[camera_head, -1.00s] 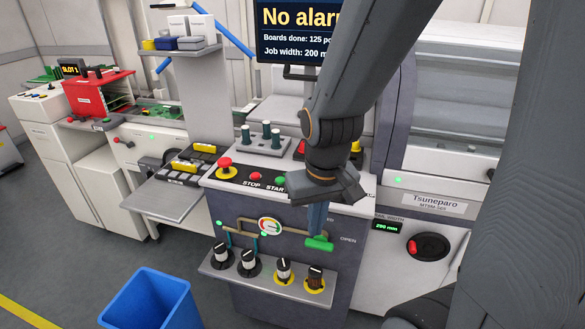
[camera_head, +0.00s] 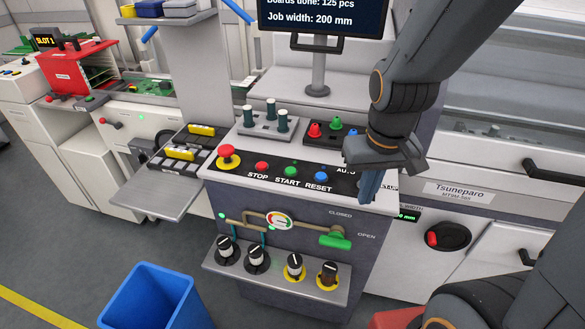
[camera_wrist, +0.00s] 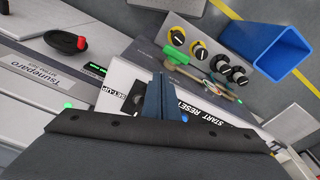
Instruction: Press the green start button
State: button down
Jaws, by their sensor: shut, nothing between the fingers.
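The green start button (camera_head: 291,171) sits on the black control strip above the word START, between the red stop button (camera_head: 262,167) and the blue reset button (camera_head: 321,176). My gripper (camera_head: 367,202) points down, shut and empty, at the right end of the strip near the panel's front edge. It is right of the green button and apart from it. In the wrist view my shut fingers (camera_wrist: 159,76) reach over the panel beside the START and RESET lettering. The blue button (camera_wrist: 184,117) shows there beside the fingers; I cannot make out the green button.
A red mushroom button (camera_head: 229,155) stands left of the strip. A green valve handle (camera_head: 334,239) sticks out from the front below, above a shelf of several knobs (camera_head: 275,275). A blue bin (camera_head: 156,300) stands on the floor. A monitor (camera_head: 320,18) rises behind.

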aim_at(287, 172)
jog(key=w+a+n+h, duration=0.1)
jog(key=w+a+n, duration=0.1)
jog(key=n, duration=0.1)
jog(key=w+a+r+n+h, duration=0.1)
jog(key=w+a+n+h, duration=0.1)
jog(key=n, duration=0.2)
jog(key=w+a+r+n+h+p, duration=0.1)
jog(key=w+a+n, duration=0.1)
jog(key=n, duration=0.2)
jog(key=shift+w+a+r+t, duration=0.2)
jog(key=shift+a+t, duration=0.1)
jog(key=w+a+r+n+t+h, duration=0.2)
jog(key=w+a+r+n+t, duration=0.2)
jog(key=w+a+n, duration=0.3)
jog(key=shift+w+a+r+t, duration=0.35)
jog(key=shift+a+r, duration=0.2)
jog(key=shift+a, duration=0.55)
jog(key=shift+f, duration=0.15)
notch_tip(287, 172, down, 9)
jog(key=b, duration=0.6)
jog(key=shift+r, duration=0.2)
jog(key=shift+b, duration=0.3)
jog(key=shift+f, duration=0.4)
